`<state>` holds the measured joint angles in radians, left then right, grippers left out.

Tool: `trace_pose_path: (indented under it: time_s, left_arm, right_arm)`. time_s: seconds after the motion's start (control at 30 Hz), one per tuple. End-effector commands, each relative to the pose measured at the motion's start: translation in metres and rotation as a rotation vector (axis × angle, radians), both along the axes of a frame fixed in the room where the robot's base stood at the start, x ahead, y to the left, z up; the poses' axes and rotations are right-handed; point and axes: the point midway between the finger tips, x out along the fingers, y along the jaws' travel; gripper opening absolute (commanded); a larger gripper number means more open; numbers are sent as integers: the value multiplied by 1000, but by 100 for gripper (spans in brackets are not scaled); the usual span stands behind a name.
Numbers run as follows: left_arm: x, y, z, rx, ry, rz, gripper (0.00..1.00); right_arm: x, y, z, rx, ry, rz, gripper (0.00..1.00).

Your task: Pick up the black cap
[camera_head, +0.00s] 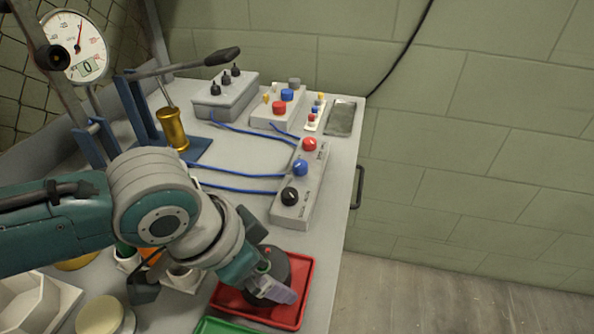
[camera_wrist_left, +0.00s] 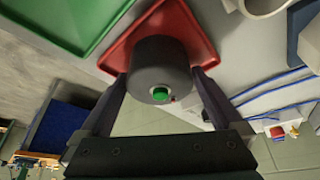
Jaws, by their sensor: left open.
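The black cap looks like the dark round cylinder (camera_head: 283,264) on the red tray (camera_head: 303,308) near the front of the bench. In the left wrist view the black cap (camera_wrist_left: 160,58) is between my fingers, with a green round spot and a small red spot on its near face. The red tray (camera_wrist_left: 190,22) is beyond it. My left gripper (camera_head: 268,262) is over the cap; it also shows in the left wrist view (camera_wrist_left: 158,82). It is open, with one finger on each side of the cap. I cannot tell whether the fingers touch it. My right gripper is not in view.
A green tray (camera_head: 215,325) lies beside the red one. A grey panel with red, blue and black knobs (camera_head: 302,185) and blue cables stands behind. A brass pump with a lever (camera_head: 172,128) and a gauge (camera_head: 73,48) are at the back left. The bench's right edge is close.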

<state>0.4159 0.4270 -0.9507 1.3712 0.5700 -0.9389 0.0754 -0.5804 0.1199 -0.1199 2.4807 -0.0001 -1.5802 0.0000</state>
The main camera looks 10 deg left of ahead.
Motion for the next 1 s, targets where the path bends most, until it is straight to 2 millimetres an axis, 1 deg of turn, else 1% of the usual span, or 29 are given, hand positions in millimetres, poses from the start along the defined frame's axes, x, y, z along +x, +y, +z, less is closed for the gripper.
trace_pose_path:
  time_s: [0.13, 0.17, 0.73, 1.0]
  left_arm:
    - [0, 0, 1, 0, 0, 0, 100]
    - [0, 0, 0, 0, 0, 0, 98]
    - [0, 0, 0, 1, 1, 0, 34]
    - [0, 0, 2, 0, 0, 0, 33]
  right_arm:
    - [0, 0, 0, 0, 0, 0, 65]
    - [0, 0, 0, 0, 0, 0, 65]
    - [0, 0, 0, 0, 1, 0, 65]
    - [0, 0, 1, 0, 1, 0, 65]
